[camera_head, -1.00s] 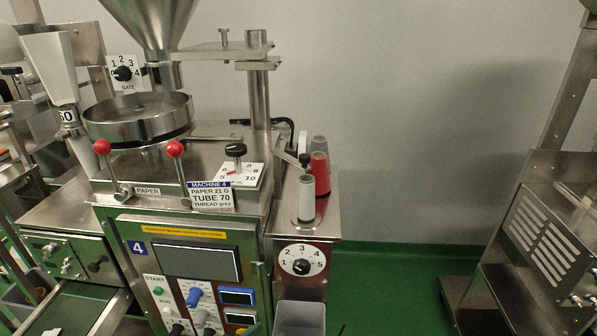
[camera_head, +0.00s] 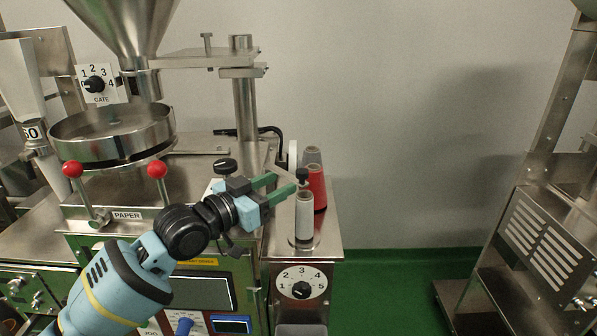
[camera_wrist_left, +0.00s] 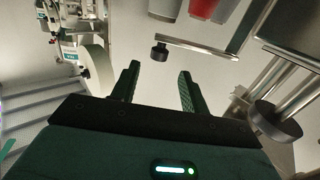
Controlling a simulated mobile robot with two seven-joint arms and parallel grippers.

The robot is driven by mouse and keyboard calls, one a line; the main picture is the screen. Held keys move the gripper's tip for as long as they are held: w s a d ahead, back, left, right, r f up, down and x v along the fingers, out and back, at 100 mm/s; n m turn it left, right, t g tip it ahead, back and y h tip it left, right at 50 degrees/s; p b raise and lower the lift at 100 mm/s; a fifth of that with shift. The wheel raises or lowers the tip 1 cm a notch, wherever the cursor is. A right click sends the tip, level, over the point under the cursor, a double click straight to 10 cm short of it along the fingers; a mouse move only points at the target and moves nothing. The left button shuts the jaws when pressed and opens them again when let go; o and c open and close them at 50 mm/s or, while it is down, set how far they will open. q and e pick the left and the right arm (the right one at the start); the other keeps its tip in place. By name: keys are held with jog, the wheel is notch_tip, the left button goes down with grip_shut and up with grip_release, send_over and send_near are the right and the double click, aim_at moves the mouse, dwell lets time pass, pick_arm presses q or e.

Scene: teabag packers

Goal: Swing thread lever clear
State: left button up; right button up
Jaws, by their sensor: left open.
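The thread lever is a thin metal bar (camera_wrist_left: 205,48) with a black knob (camera_head: 302,175) at its end, above the white thread spool (camera_head: 304,216). My left gripper (camera_head: 287,183) is open, its green fingers reaching from the left toward the knob. In the left wrist view, the knob (camera_wrist_left: 160,52) shows just beyond the fingertips (camera_wrist_left: 157,72), in line with the gap between them. The fingers do not appear closed on it. Part of the bar is hidden behind the fingers in the head view. My right gripper is not in view.
A black-topped dial knob (camera_head: 225,166) is beside my left wrist. Red-balled levers (camera_head: 157,169) stand at the left. The space right of the machine is clear.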

aim_at(297, 175)
pick_arm(q)
jog(key=shift+w+d, duration=0.2)
jog(key=shift+d, duration=0.15)
jog(key=shift+x, duration=3.55)
jog(key=shift+f, duration=0.1)
grip_shut()
